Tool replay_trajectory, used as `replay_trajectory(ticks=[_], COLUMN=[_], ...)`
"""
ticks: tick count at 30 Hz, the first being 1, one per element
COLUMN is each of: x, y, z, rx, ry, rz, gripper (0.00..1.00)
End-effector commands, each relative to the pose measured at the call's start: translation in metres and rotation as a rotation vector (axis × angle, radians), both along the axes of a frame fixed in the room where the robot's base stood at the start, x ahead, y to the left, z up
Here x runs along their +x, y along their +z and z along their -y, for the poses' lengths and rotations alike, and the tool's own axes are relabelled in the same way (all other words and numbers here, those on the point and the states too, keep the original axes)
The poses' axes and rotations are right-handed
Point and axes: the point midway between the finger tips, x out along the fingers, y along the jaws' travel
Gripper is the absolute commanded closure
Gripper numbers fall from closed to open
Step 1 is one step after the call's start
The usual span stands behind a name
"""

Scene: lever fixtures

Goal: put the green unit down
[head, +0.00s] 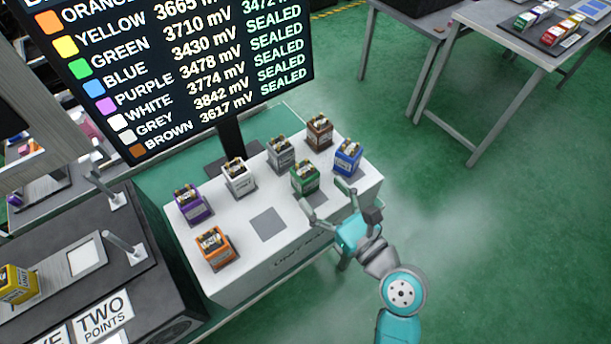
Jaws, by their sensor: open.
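The green unit (305,177) is a small box with metal terminals on top. It stands upright on the white fixture block (240,262), in the row nearer my arm, left of the blue unit. My gripper (325,200) is open. Its fingers are spread just in front of the green unit, toward the block's front edge, and nothing shows between them. I cannot tell whether a fingertip touches the unit.
Blue (348,156), brown (319,131), grey (281,153), white (238,177), purple (190,204) and orange (215,248) units stand on the block around an empty dark square (268,224). A screen (170,65) rises behind. Green floor (500,240) is clear at right.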

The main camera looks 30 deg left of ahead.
Motion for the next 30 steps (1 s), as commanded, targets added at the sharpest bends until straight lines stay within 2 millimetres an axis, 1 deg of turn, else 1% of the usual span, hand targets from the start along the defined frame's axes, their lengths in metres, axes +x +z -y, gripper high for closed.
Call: replay_trajectory(ticks=[1,3,6,14,21,25,30], x=[0.002,0.006,0.012,0.019,0.032,0.037,0.038], y=[0.000,0.000,0.000,-0.001,-0.004,-0.004,-0.004], z=[-0.008,-0.019,-0.030,-0.046,-0.076,-0.085,-0.087], rx=[0.001,0.000,-0.001,-0.002,-0.003,-0.002,-0.002], ry=[0.004,0.003,0.001,-0.001,0.000,-0.001,-0.002], rz=[0.001,0.003,0.003,0.003,0.004,0.004,0.003], gripper=[0.21,0.21,0.21,0.21,0.21,0.21,0.21])
